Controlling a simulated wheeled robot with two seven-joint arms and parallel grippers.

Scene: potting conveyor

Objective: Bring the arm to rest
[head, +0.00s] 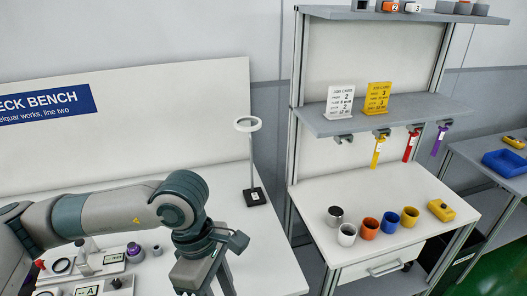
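My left arm (110,212) comes in from the left over the check bench and bends down at its wrist. My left gripper (205,279) hangs over the front part of the bench top, at the bottom edge of the picture. Its fingertips are cut off by that edge, so I cannot tell whether it is open or shut, or whether it holds anything. My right arm and gripper are not in view.
Fixtures (100,262) and a purple part (134,251) lie under my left arm. A ring stand (254,195) stands behind. Right, a shelved bench (330,190) holds a white cup (347,235), orange cup (370,228), blue cup (390,222) and yellow cup (409,217).

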